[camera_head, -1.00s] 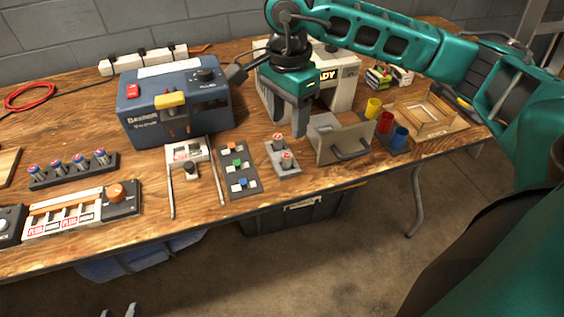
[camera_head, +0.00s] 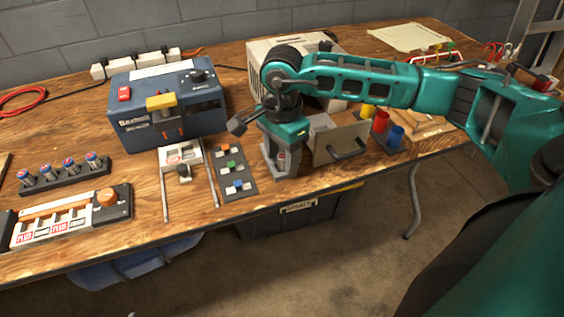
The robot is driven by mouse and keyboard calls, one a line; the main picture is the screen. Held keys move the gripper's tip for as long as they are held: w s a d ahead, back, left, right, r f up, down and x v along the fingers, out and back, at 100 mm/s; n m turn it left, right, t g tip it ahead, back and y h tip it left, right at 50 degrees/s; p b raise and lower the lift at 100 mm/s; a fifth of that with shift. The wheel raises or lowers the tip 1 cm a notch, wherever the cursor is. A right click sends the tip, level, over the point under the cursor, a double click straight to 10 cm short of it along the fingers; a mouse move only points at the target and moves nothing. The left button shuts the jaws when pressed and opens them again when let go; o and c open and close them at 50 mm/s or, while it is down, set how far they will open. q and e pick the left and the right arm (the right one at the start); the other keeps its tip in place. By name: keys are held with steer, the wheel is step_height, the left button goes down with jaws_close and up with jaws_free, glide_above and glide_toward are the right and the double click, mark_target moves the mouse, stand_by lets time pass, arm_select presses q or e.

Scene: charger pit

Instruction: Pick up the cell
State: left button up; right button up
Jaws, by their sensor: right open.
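My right gripper (camera_head: 281,172) is open and lowered over the small grey holder (camera_head: 284,177) near the table's front edge. A cell, partly visible between its fingers, stands in that holder, and the gripper hides most of both. I cannot tell whether the fingers touch the cell. Several more cells with red and blue tops stand in a dark rack (camera_head: 66,181) at the left. Only a tiny tip that may be my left gripper (camera_head: 131,315) shows at the bottom edge.
The blue charger box (camera_head: 165,120) stands left of my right gripper. A slotted dark plate (camera_head: 232,172) lies just left of the holder, and an upright tan panel with a handle (camera_head: 342,143) stands close on the right. Coloured cups (camera_head: 381,122) stand beyond it.

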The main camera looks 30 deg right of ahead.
jaws_close()
stand_by(0.3)
steer(key=shift+r, duration=0.1)
